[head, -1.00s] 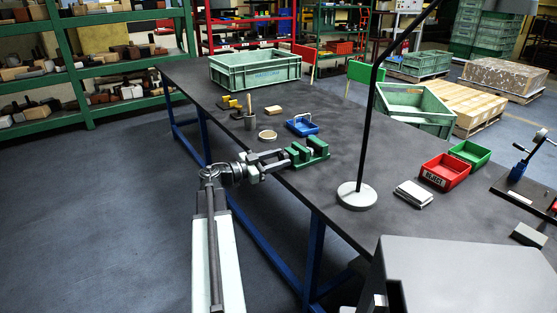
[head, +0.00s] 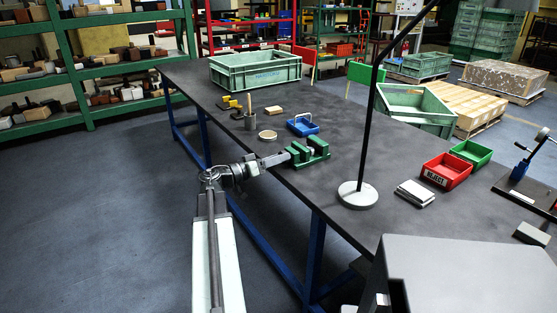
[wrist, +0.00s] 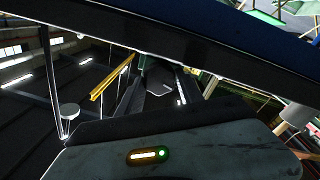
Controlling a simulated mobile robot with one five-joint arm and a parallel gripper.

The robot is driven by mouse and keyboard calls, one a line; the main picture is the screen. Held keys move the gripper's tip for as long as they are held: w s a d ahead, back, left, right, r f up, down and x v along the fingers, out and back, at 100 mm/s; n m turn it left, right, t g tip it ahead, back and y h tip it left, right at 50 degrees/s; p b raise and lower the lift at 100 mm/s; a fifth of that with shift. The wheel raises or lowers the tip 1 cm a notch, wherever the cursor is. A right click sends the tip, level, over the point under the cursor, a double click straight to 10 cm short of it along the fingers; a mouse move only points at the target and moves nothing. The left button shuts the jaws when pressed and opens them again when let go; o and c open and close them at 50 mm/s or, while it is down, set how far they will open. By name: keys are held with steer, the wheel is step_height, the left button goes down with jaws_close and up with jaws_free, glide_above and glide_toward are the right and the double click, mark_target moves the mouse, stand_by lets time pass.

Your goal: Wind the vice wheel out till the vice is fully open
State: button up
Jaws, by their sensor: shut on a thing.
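The green vice (head: 318,151) sits at the near edge of the dark bench in the head view, with a gap showing between its green blocks. My gripper (head: 284,157) reaches in from the left, level with the vice's wheel end, and is shut on the vice wheel. The wheel is mostly hidden behind my fingers in the head view. In the wrist view, a dark rounded part, seemingly the wheel (wrist: 160,79), shows between my fingers. The size of the jaw gap is hard to judge.
The lamp base (head: 357,195) stands to the right. Bench between vice and lamp is clear.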

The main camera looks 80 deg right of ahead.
steer(key=shift+n, duration=0.4)
steer(key=o, duration=1.4)
steer(key=v, duration=0.7)
steer(key=shift+w+a, duration=0.25)
steer(key=shift+w, duration=0.1)
